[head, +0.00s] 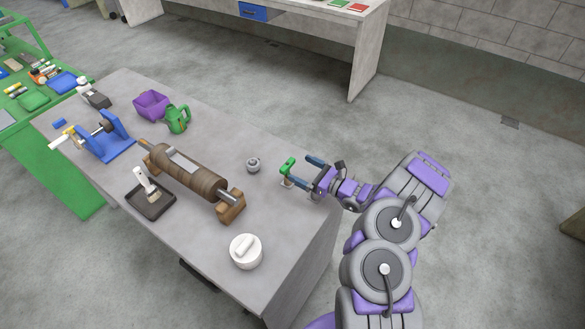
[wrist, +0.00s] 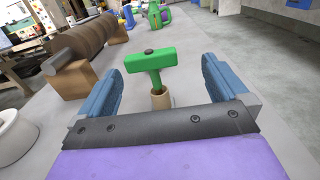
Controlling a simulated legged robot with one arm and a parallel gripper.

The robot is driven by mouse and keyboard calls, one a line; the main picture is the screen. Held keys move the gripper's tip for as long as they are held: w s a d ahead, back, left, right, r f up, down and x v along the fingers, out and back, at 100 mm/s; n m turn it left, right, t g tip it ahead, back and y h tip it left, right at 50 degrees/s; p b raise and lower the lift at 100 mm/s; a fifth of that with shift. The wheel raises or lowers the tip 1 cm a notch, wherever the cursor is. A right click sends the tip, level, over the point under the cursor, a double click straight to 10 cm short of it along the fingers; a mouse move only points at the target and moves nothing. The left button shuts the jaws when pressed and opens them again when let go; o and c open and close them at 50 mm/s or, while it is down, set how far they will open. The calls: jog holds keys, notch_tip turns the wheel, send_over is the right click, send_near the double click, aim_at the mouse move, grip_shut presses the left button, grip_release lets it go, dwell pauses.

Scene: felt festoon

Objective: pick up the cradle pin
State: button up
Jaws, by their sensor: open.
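The cradle pin, as I take it, is a green T-shaped piece (head: 288,166) near the right edge of the grey table. It stands upright in a small tan socket, and in the wrist view the green T-handle (wrist: 150,62) shows clearly above the tan socket (wrist: 162,99). My gripper (head: 299,172) is open, with its blue fingers pointing at the pin. In the wrist view the pin stands between the two fingers, with a gap on each side. The lower end of its stem is hidden in the socket.
A brown roller (head: 190,172) rests on wooden cradle blocks (head: 231,206). A small grey round item (head: 253,165) stands between roller and pin. A green watering can (head: 178,119) and purple bin (head: 151,105) stand farther back.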

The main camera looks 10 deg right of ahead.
aim_at(292, 165)
jog(key=w+a, duration=0.1)
jog(key=a, duration=0.1)
jog(key=w+a, duration=0.1)
jog(key=a, duration=0.1)
jog(key=w+a+b, duration=0.1)
jog(key=a, duration=0.1)
jog(key=shift+w, duration=0.15)
jog(key=shift+w+d, duration=0.1)
jog(key=shift+d, duration=0.8)
jog(key=shift+c, duration=0.7)
jog(key=shift+a, duration=0.75)
jog(key=c, duration=0.4)
jog(key=shift+c, duration=0.9)
jog(key=shift+d, duration=0.25)
jog(key=shift+c, duration=1.2)
jog(key=shift+r+p, duration=0.75)
jog(key=shift+r, duration=4.25)
